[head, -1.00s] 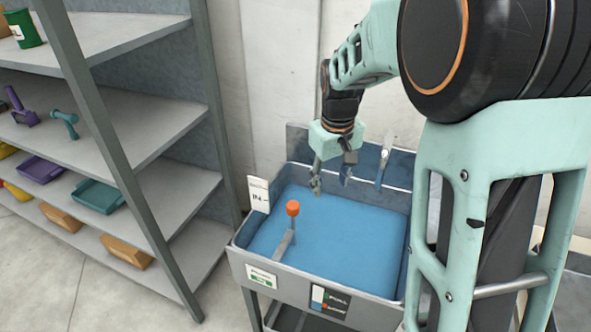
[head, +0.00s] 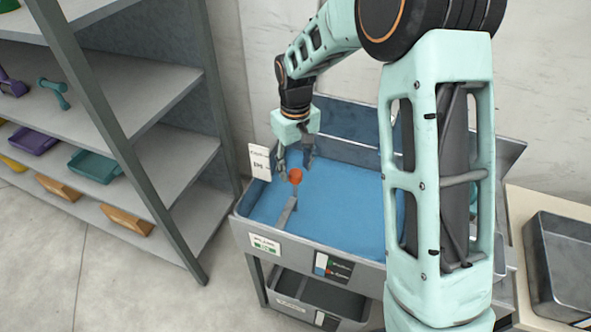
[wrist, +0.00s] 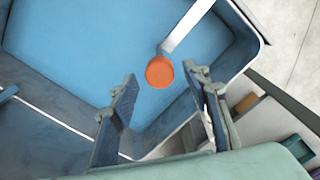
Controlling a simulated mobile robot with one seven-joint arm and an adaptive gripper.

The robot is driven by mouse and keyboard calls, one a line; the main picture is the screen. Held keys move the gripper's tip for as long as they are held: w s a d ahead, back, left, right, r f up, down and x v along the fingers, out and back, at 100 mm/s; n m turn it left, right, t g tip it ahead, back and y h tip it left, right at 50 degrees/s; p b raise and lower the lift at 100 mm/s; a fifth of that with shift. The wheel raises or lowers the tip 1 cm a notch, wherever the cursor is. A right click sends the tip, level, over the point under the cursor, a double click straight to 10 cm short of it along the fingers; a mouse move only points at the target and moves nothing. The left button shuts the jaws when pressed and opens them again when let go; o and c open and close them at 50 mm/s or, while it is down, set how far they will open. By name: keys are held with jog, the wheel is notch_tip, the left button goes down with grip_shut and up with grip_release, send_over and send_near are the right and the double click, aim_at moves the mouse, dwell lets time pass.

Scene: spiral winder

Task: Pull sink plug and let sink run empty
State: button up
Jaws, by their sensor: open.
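The sink (head: 345,210) is a grey metal basin filled with blue water. The plug shows as an orange knob (head: 295,175) on a grey bar (head: 287,211) that reaches down to the left front of the basin. My gripper (head: 293,170) hangs over the left part of the sink, pointing down, open and empty, close to the orange knob. In the wrist view the knob (wrist: 159,72) lies between and just beyond the two fingertips (wrist: 160,80), with no clear contact. The lower end of the bar is hard to make out.
A white card (head: 260,161) stands at the sink's left rim. A shelf rack (head: 150,130) with several tools and trays stands close on the left. A grey metal tray (head: 562,268) lies on a bench at right. A dark bin (head: 320,295) sits below the sink.

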jog(key=shift+f, duration=1.05)
grip_shut()
